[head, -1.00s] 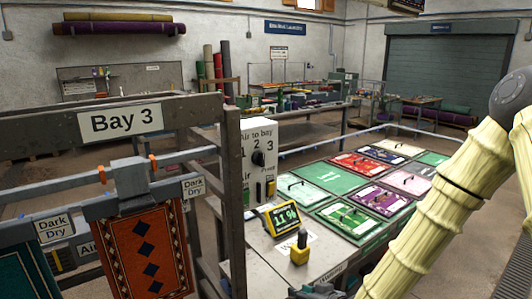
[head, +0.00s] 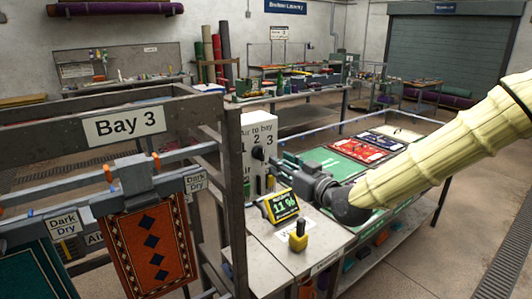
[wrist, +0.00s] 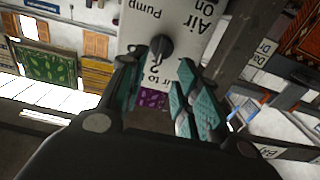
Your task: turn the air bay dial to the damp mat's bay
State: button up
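The air bay dial (head: 258,153) is a black knob on a white panel (head: 256,122) labelled "Air to bay 1 2 3". It also shows upside down in the wrist view (wrist: 161,47); I cannot tell for certain which number it points to. My gripper (head: 277,160) is open and empty, its teal-padded fingers (wrist: 160,62) spread in front of the dial, one on either side in the wrist view. An orange patterned mat (head: 152,250) hangs under the "Bay 3" sign (head: 125,124). A teal mat (head: 36,270) hangs to its left. Which mat is damp cannot be told.
A yellow-framed meter (head: 282,206) reading 11 % and a yellow-and-black tool (head: 298,237) stand on the bench (head: 275,270) below the panel. The grey rack post (head: 234,200) rises close left of the panel. Coloured mat panels (head: 370,150) lie right, beyond my arm.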

aim_at(263, 154)
jog(key=shift+p+x, duration=1.5)
jog(key=shift+x, duration=2.3)
grip_shut()
